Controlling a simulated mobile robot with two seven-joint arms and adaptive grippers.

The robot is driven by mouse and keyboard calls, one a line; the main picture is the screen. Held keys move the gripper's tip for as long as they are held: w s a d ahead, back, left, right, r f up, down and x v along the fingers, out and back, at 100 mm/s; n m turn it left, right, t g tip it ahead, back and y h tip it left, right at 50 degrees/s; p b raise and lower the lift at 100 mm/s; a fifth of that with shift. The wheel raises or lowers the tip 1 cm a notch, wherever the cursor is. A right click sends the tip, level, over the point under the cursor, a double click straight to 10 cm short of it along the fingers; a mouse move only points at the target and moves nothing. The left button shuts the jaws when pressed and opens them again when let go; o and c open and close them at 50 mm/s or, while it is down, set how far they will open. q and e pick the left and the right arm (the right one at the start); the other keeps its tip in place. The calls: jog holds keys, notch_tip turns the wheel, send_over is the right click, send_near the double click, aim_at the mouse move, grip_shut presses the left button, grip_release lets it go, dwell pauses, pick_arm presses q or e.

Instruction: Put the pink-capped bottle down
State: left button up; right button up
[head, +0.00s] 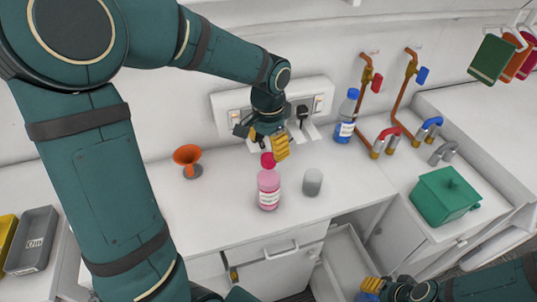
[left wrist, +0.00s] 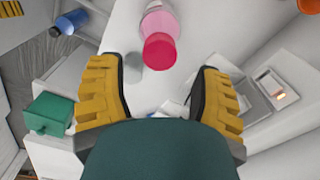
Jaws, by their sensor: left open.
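The pink-capped bottle (head: 268,188) stands upright on the white counter, pink with a white label. In the left wrist view its cap (left wrist: 160,52) lies beyond and between the fingertips. My left gripper (head: 268,143) is open and empty, just above and behind the bottle, apart from it. Its two yellow fingers show wide apart in the left wrist view (left wrist: 165,88). My right gripper (head: 370,288) is at the bottom edge of the head view, beside a blue object (left wrist: 70,22); its fingers are mostly hidden, so its grip is unclear.
A grey cup (head: 313,182) stands right of the bottle. A green box (head: 444,195) and taps (head: 385,142) are at right. A drawer (head: 342,265) is open below.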

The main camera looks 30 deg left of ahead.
pick_arm(q)
notch_tip(320, 180, up, 7)
jog(key=shift+r, duration=0.15)
dwell(0.7)
